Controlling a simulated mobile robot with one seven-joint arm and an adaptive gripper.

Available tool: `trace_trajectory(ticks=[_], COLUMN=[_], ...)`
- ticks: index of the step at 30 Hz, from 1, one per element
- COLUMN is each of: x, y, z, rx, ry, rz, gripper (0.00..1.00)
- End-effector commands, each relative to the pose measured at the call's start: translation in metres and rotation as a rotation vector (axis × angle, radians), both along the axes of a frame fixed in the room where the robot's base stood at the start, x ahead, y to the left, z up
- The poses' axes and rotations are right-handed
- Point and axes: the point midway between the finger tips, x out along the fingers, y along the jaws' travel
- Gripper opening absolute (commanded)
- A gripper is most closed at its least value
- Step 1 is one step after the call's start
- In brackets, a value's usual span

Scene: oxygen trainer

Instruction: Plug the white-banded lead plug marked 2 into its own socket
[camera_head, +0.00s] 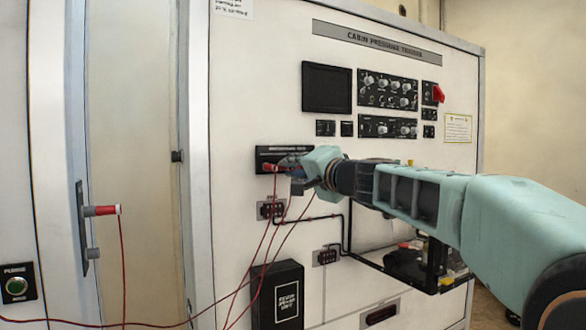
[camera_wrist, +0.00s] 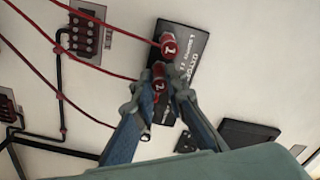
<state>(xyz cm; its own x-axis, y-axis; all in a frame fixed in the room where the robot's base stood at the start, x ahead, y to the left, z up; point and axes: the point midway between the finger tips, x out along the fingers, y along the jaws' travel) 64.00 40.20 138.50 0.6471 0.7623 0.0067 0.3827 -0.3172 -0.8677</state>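The red lead plug marked 2 (camera_wrist: 157,86) shows in the wrist view between the two fingertips of my gripper (camera_wrist: 160,80). The fingers sit close on both sides and appear shut on it. Its white band is not clear. A red plug marked 1 (camera_wrist: 168,45) stands just above it at the black labelled socket panel (camera_wrist: 186,50). In the head view my gripper (camera_head: 302,172) is in front of this panel (camera_head: 262,153), beside a red plug (camera_head: 271,168). The gripper hides part of the panel. I cannot tell whether plug 2 touches a socket.
Red leads hang across the panel front. Two small multi-pin connectors (camera_head: 270,210) (camera_head: 327,256), a black box (camera_head: 277,296) and black conduit are below.

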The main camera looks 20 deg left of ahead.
Motion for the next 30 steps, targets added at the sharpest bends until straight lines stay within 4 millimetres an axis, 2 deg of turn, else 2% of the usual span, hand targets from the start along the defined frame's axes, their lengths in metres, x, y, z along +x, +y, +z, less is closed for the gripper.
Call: trace_trajectory(ticks=[1, 5, 15, 30], x=[0.000, 0.000, -0.002, -0.043], y=[0.000, 0.000, -0.003, -0.052], z=[0.000, 0.000, 0.000, 0.000], rx=[0.001, 0.000, -0.001, 0.000], ry=[-0.001, 0.000, 0.001, 0.000], rz=[0.000, 0.000, 0.000, -0.001], gripper=[0.19, 0.32, 0.32, 0.32])
